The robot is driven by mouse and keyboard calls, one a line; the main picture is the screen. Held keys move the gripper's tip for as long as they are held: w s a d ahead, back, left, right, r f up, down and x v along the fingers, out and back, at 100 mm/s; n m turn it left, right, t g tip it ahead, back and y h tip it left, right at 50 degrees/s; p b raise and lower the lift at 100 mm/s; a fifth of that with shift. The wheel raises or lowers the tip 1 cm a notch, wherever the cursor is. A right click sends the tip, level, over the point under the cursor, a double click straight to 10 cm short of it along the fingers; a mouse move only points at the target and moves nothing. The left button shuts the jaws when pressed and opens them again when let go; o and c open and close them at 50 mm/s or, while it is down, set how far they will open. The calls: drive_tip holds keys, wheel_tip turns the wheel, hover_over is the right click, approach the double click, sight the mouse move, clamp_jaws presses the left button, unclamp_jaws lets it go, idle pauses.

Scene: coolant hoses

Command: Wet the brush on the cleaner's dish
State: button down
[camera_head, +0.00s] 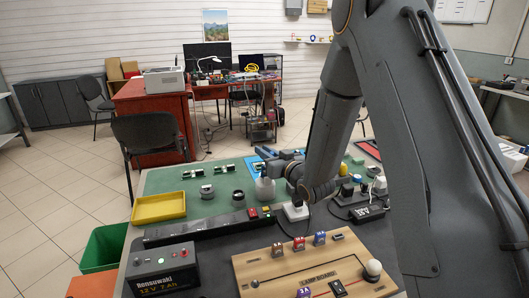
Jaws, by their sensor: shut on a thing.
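My gripper (273,164) is at the end of my arm, above the right part of the green mat. It is shut on what seems to be the brush, but the brush is too small and too covered to make out clearly. A pale, rounded bottle (264,190) stands just below the gripper and seems to be the cleaner. Its top, where a dish would be, is hidden by the gripper. I cannot tell whether the held thing touches it.
A wooden lamp board (300,270) and black battery (163,272) stand in front. Cabled devices (352,195) crowd the right.

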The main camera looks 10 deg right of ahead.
drive_tip(key=shift+f+b, duration=0.3)
drive_tip(key=shift+f, duration=0.2)
idle(1.2)
wheel_tip(320, 180, up, 7)
drive_tip(key=p, duration=0.4)
drive_tip(key=shift+r, duration=0.15)
idle(0.3)
idle(0.5)
